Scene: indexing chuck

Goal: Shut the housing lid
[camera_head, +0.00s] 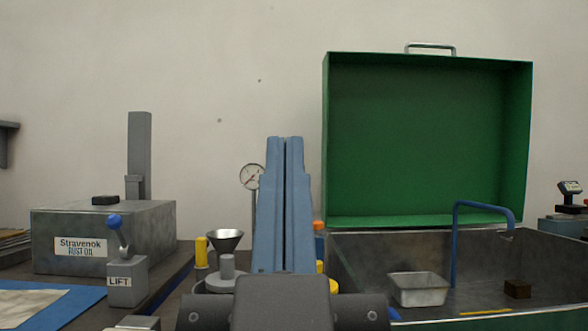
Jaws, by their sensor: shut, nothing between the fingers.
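The green housing lid (426,140) stands open and upright at the right, its hollow inner side facing me. A small metal handle (431,46) sits on its top edge. Below it is the grey metal housing (360,258), open at the top. My gripper (286,140) points up and away in the middle of the view, left of the lid. Its two blue-grey fingers are shut together with nothing between them. The fingers appear apart from the lid, though depth is hard to judge. My gripper hides part of the bench behind it.
Inside the housing are a metal tray (419,290) and a small brown block (517,289). A bent blue pipe (455,245) rises in front of the lid. At left are a rust oil box (105,237), a LIFT lever (120,235), a funnel (225,238) and a gauge (251,177).

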